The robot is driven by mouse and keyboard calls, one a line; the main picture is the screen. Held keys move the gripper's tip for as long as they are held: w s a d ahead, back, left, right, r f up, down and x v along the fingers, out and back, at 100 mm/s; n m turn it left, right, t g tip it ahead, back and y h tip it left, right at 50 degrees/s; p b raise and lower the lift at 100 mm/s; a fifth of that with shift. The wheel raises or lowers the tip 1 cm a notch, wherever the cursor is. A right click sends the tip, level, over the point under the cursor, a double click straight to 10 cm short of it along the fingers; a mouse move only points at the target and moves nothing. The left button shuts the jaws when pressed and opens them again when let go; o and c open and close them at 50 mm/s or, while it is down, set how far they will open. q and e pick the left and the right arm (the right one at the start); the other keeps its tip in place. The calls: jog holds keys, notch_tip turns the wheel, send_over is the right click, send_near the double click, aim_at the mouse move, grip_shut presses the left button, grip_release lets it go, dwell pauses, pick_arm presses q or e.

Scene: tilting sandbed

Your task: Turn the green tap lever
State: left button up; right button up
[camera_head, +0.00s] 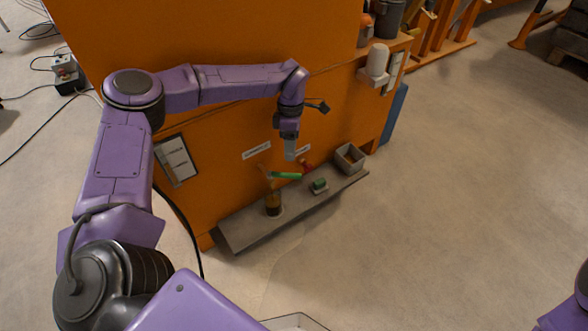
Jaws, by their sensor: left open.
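The green tap lever (287,175) sticks out sideways at the low front of the orange cabinet, above a grey ledge (243,232). A small red part (307,167) shows just right of the lever. My left gripper (290,154) points down just above the lever, with a small gap between them in the picture. The gripper is open, and nothing shows in it. Its fingers are small here, and their depth relative to the lever is hard to tell. My right gripper is out of view.
A brown jar (273,204), a green block on a small dish (319,186) and a grey open box (350,157) stand on the ledge. The orange cabinet (225,145) rises behind. A white canister (377,61) sits at upper right. The floor at right is clear.

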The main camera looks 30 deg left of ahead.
aim_at(284, 175)
pick_arm(q)
jog(key=f, duration=0.2)
jog(key=f+b, duration=0.1)
jog(key=f, duration=0.2)
jog(key=s+d+f+b, duration=0.1)
jog(key=f, duration=0.2)
jog(key=shift+s+f, duration=0.1)
grip_shut()
